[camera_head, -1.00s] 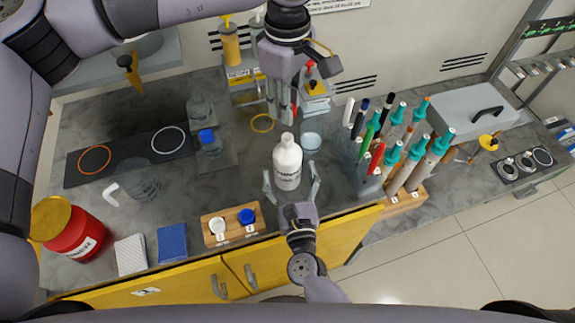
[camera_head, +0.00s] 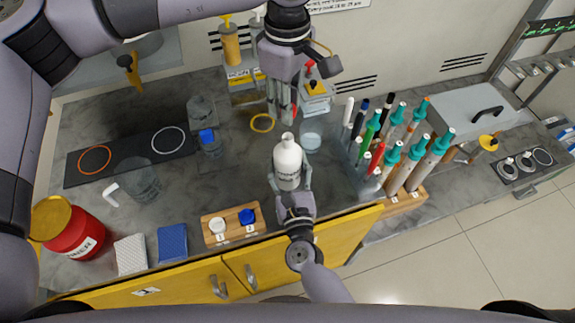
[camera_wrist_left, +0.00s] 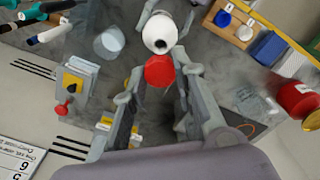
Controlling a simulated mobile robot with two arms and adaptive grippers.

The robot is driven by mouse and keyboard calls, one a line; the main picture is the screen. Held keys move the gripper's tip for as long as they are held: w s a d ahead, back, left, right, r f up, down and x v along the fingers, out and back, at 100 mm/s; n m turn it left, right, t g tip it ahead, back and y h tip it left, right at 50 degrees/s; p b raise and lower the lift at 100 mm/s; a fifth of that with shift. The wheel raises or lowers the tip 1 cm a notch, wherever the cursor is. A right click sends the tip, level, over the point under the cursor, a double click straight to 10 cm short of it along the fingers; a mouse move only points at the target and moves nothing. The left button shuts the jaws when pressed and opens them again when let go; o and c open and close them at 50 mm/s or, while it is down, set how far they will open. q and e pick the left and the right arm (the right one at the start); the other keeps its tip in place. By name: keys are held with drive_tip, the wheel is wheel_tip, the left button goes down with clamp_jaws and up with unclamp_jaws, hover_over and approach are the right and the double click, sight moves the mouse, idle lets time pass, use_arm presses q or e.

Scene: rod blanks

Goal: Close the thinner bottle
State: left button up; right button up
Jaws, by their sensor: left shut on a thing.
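A white bottle (camera_head: 288,165) with a dark printed label stands upright on the grey counter. Its open, uncapped mouth shows in the left wrist view (camera_wrist_left: 160,43). My right gripper (camera_head: 290,182) has its fingers on both sides of the bottle's lower body; whether both touch is unclear. My left gripper (camera_head: 283,115) points down behind the bottle. It is shut on a red cap (camera_wrist_left: 158,71), held between its fingers and apart from the bottle mouth. In the head view the cap is mostly hidden by the fingers.
A clear glass (camera_head: 311,141) stands just right of the bottle. A rack of several markers and teal-topped tools (camera_head: 400,165) stands further right. A wooden block (camera_head: 231,224) with white and blue caps is front left. A red can (camera_head: 75,230) stands far left.

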drive_tip(key=c, duration=1.1)
use_arm(q)
hover_over(288, 137)
drive_tip(key=shift+f, duration=2.5)
use_arm(e)
drive_tip(key=shift+c, duration=0.2)
use_arm(q)
drive_tip(key=shift+f, duration=0.9)
drive_tip(key=shift+f, duration=0.55)
use_arm(e)
clamp_jaws()
